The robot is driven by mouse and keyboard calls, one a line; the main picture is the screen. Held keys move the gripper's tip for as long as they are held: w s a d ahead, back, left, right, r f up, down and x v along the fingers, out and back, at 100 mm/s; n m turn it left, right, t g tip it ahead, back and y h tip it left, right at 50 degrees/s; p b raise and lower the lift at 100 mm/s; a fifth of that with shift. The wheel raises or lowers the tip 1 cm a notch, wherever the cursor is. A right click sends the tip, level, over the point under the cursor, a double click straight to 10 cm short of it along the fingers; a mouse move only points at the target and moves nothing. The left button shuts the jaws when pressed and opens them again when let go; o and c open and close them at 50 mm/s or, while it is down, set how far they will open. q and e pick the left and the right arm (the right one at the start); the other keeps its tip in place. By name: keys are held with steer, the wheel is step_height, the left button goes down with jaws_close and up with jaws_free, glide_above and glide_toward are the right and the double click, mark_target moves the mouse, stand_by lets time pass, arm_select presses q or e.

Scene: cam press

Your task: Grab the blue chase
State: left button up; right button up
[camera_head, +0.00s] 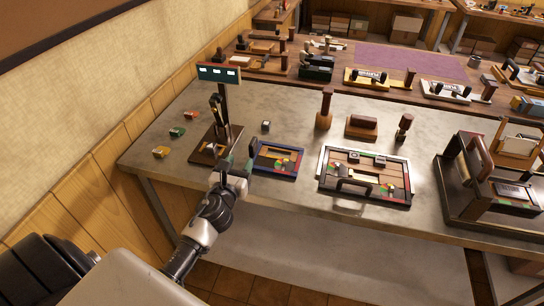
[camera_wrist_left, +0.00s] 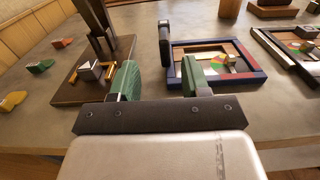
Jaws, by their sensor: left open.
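The blue chase (camera_head: 292,175) is a small rectangular frame with blue and red sides, lying flat on the grey table. Small coloured pieces and wooden blocks lie inside it. It also shows in the left wrist view (camera_wrist_left: 221,84), right of centre. A dark upright piece (camera_wrist_left: 165,42) stands at its left side. My left gripper (camera_head: 239,162) is open at the chase's left side. In the left wrist view its green fingers (camera_wrist_left: 158,78) are apart with nothing clearly between them; the right finger overlaps the chase's near left corner. Contact cannot be told. My right gripper is not in view.
A wooden stand with a dark post and green sign (camera_head: 218,73) is close left of the gripper. A silver-and-black chase (camera_head: 322,162) lies to the right, with a press (camera_head: 455,195) beyond. Wooden-handled tools stand behind. A small grey cube (camera_head: 266,126) sits behind the chase.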

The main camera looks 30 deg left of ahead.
mark_target(250, 147)
arm_select(q)
steer(key=x, duration=0.9)
steer(key=shift+d+f+p, duration=0.25)
steer(key=shift+p, duration=0.05)
steer(key=shift+s, duration=0.1)
steer(key=shift+c, duration=0.5)
steer(key=shift+r, duration=0.1)
jaws_close()
